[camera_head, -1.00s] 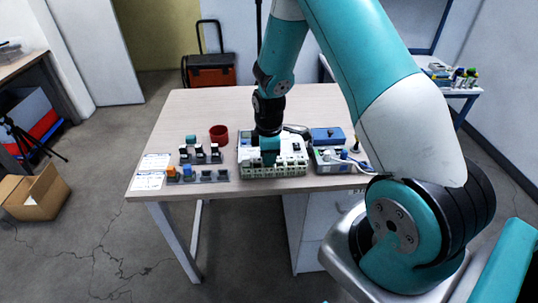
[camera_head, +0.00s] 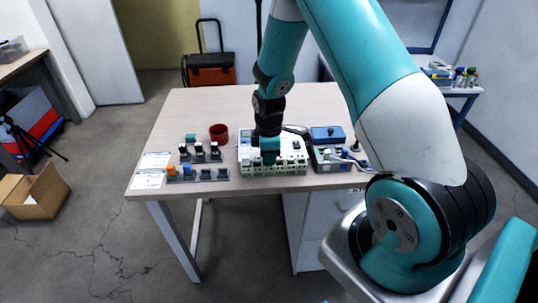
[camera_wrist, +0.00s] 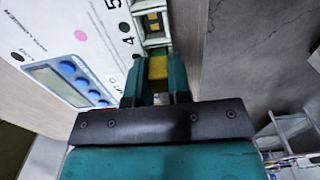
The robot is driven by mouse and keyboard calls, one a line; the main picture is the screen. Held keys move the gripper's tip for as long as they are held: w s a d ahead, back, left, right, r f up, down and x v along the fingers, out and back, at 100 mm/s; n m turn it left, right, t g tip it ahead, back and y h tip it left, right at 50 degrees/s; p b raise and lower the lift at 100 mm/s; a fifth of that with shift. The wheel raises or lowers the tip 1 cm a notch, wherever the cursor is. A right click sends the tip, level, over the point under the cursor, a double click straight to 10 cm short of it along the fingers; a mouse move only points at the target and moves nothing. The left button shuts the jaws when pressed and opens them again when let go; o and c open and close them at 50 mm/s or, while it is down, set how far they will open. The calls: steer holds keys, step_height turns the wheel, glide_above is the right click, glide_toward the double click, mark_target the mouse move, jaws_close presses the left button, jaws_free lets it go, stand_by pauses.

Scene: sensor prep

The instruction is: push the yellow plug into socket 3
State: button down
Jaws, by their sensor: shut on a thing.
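My gripper (camera_wrist: 155,92) is shut on the yellow plug (camera_wrist: 158,67), which shows between its teal fingertips in the wrist view. The plug is at the socket row (camera_wrist: 152,22) along the edge of a white instrument (camera_wrist: 72,32), just past the printed 4. Fingers hide the nearby label and the plug's lower part, so I cannot tell how deep it sits or confirm the socket number. In the head view my gripper (camera_head: 269,158) points down over the front of the white instrument (camera_head: 246,153); the plug is hidden there.
A display with blue buttons (camera_wrist: 68,68) lies beside the sockets. In the head view, a blue-topped box (camera_head: 328,134) with cables stands right of the instrument. A red cup (camera_head: 219,133) and small parts in holders (camera_head: 206,176) stand left. The table's back left (camera_head: 200,105) is clear.

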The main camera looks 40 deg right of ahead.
steer(key=shift+f, duration=0.3)
stand_by(0.5)
steer(key=c, duration=0.8)
jaws_free()
steer(key=shift+r, duration=0.1)
steer(key=shift+r+p, duration=2.75)
steer(key=shift+r, duration=0.75)
